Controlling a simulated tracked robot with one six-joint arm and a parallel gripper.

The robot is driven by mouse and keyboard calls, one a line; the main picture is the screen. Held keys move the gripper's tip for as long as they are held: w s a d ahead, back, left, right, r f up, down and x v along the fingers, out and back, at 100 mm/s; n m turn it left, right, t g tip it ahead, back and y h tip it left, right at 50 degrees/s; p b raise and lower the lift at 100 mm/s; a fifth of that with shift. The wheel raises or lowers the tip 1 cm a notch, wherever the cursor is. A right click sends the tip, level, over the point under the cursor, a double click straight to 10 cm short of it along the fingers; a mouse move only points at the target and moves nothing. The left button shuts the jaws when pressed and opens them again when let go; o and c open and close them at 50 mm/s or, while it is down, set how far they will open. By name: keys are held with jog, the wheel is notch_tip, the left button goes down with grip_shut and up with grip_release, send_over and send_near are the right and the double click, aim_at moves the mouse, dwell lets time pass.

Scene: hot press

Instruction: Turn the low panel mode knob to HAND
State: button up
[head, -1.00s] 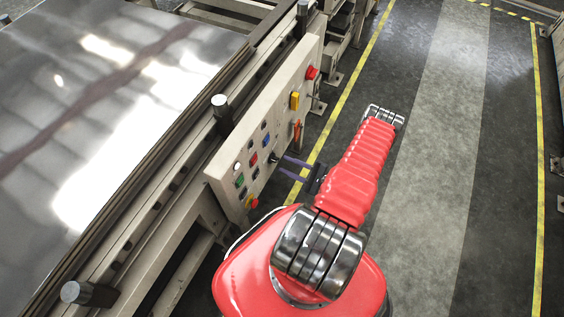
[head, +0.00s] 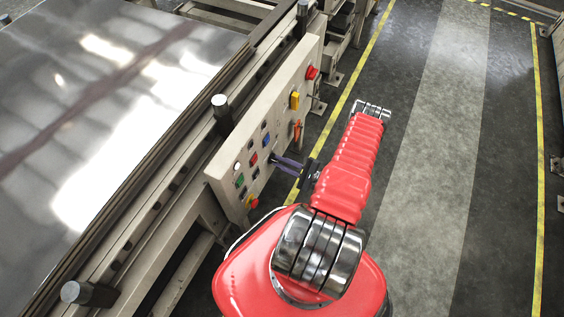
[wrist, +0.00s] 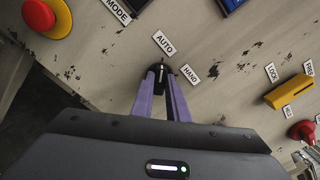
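The mode knob (wrist: 161,74) is small and black with a white mark, on the beige panel in the wrist view. Its mark runs roughly upward in that picture, toward the AUTO label (wrist: 163,42). The HAND label (wrist: 190,75) is right of it, and the MODE label (wrist: 118,10) is at the upper left. My gripper (wrist: 161,82) has its purple fingers on either side of the knob, with the tips close against it. In the head view my gripper (head: 274,160) reaches left to the panel, and its fingers hide the knob.
The panel (head: 290,118) also carries a yellow handle (head: 295,100), a red knob (head: 312,72), several coloured buttons and a red-and-yellow emergency stop (wrist: 38,14). A yellow handle with LOCK and FREE labels (wrist: 290,92) lies right of HAND. Open floor (head: 440,150) lies right.

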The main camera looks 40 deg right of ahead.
grip_shut()
jog(key=shift+d, duration=0.1)
jog(key=shift+m, duration=1.5)
jog(key=m, duration=0.5)
jog(key=shift+d+m, duration=0.15)
jog(key=shift+m, duration=1.85)
jog(key=shift+d+m, duration=0.1)
jog(key=shift+m, duration=1.9)
